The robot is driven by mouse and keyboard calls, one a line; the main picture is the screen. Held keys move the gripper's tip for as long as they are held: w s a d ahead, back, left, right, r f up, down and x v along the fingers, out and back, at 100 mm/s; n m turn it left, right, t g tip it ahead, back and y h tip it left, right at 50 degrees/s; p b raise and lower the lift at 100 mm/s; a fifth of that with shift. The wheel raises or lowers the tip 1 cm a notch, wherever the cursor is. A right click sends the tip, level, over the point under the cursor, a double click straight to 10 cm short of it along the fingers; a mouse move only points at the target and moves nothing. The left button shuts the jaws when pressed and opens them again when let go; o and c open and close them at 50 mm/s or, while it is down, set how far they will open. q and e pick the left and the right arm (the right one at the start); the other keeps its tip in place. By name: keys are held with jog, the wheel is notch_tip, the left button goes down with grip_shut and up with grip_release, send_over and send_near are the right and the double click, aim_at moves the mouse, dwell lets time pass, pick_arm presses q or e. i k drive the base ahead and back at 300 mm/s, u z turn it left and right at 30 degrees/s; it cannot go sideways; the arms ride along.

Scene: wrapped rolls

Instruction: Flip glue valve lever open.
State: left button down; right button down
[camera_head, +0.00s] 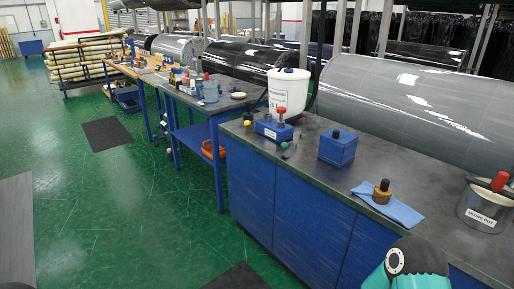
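A small blue box (274,131) with a white label stands on the dark workbench, with an upright stem and red knob (281,112) on it. This looks like the valve lever, but I cannot tell its open or shut position. Small green and yellow knobs sit beside the box. A white labelled bucket (288,93) with a blue cap stands just behind it. Neither gripper shows. Only a teal and black link of my arm is in view at the bottom right, well in front of the box.
The dark workbench (330,178) also holds a blue box with a black knob (337,148), a brush-like tool on a blue cloth (405,212), and a metal mixing pot (484,207) with a red handle. Large wrapped rolls (420,105) lie behind. Green floor (130,210) is open at left.

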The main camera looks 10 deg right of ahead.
aim_at(284, 146)
jog(key=u, duration=0.25)
jog(key=k, duration=0.55)
jog(key=u, duration=0.3)
jog(key=i, duration=0.75)
jog(key=z, duration=0.3)
jog(key=i, duration=1.45)
jog(key=z, duration=0.55)
